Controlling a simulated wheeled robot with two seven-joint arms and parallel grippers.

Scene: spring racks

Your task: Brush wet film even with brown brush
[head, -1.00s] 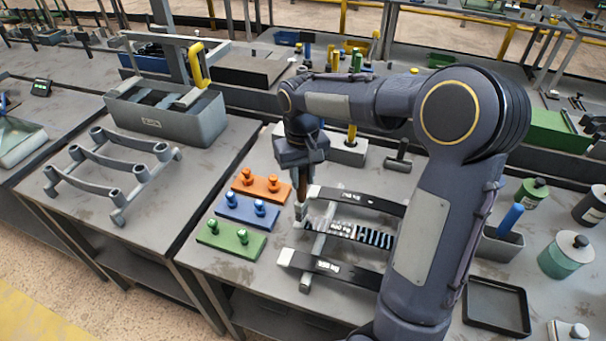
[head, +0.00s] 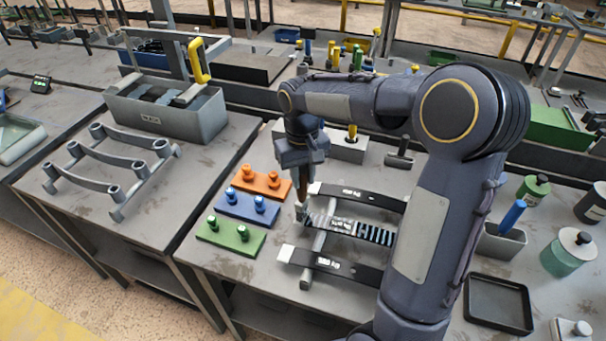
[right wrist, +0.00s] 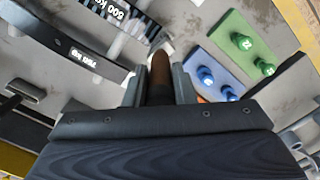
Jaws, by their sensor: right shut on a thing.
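My right gripper (head: 301,184) points down over the work table and is shut on the brown brush (right wrist: 160,75), whose handle shows between the fingers in the right wrist view. That strip carries patchy whitish film and dark stripes. Dark strips lie above it (head: 358,195) and below it (head: 335,266) on a grey rack (head: 318,240). My left gripper is out of view.
Orange (head: 262,183), blue (head: 247,208) and green (head: 230,236) peg blocks lie just left of the strips. A black tray (head: 498,304) and a pot with a blue-handled tool (head: 501,242) stand at right. My right arm covers the strips' right ends.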

